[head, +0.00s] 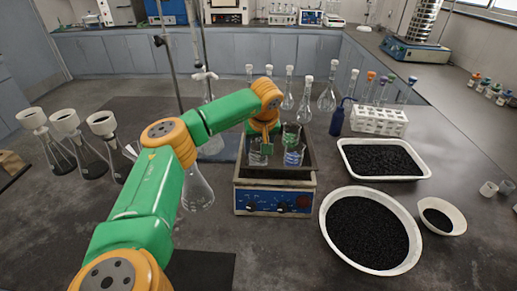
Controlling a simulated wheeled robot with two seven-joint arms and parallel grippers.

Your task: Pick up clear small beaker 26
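Small clear beakers stand in a dark tray on top of a hotplate-like device (275,198) with a blue front panel. One beaker (256,156) is at the left, one (291,136) at the back right and one (294,156) at the front right. No label is readable, so I cannot tell which is beaker 26. My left gripper (266,146) points down over the tray, right beside the left beaker. Its fingers are small and partly hidden, so I cannot see whether they touch or hold the glass. My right gripper is out of view.
Round flasks stand behind the device, and one flask (197,190) is at its left. A white tube rack (377,120), a rectangular tray of black grains (345,160) and a large round bowl (327,238) are at the right. Funnel-topped flasks (62,157) stand at the left.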

